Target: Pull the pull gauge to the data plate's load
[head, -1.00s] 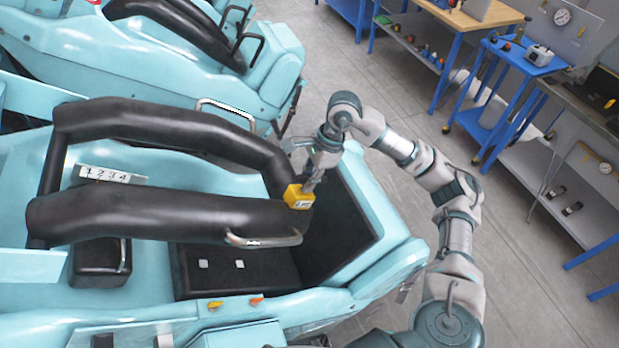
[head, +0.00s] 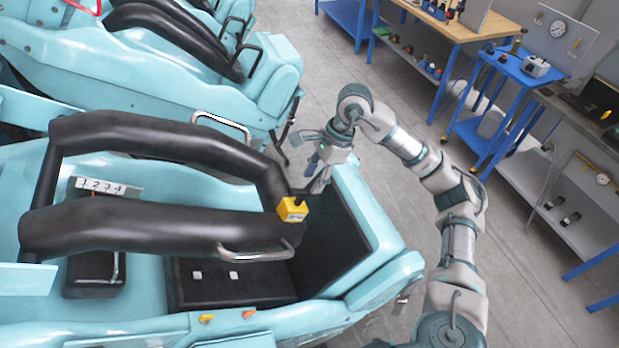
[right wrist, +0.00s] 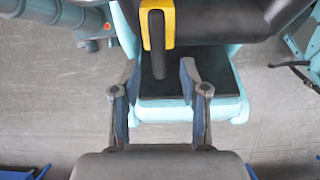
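The yellow pull gauge (head: 293,208) sits at the right end of the near tube of the black restraint bar (head: 150,228). In the right wrist view the gauge (right wrist: 165,12) has a dark handle (right wrist: 158,48) hanging from it. My right gripper (head: 319,183) is just right of and beyond the gauge in the head view, apart from it. In the right wrist view its fingers (right wrist: 161,72) are spread, with the handle ahead of the gap and nothing gripped. A white plate marked 1 2 3 4 (head: 105,187) is on the seat; no load is readable. My left gripper is out of view.
The teal ride car (head: 375,215) with a black seat surrounds the bar. A metal grab handle (head: 255,252) is on the bar near the gauge. Another teal car (head: 255,95) stands behind. Blue-legged workbenches (head: 540,65) stand at the right. Grey floor lies between.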

